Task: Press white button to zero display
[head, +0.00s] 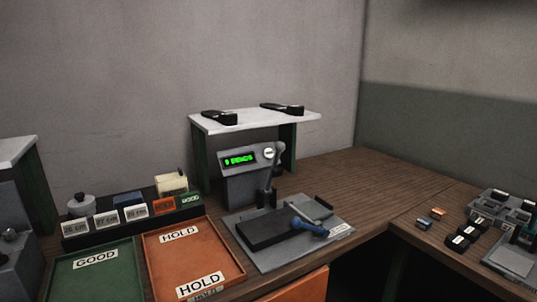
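The white button (269,153) sits on the front of a grey press head, to the right of the green lit display (239,159). The display shows characters too small to read surely. The grey press (246,188) stands on the wooden bench under a white shelf. In front of it is a grey base plate (281,258) with a dark block (270,232) and a blue-handled part (308,227). Neither of my grippers shows in the head view.
A white shelf (250,122) above the press carries two black objects. An orange HOLD tray (173,253) and a green GOOD tray (88,274) lie at left, before a rack of labelled blocks (130,222). Small parts lie at right. Bare wooden bench (360,180) lies right of the press.

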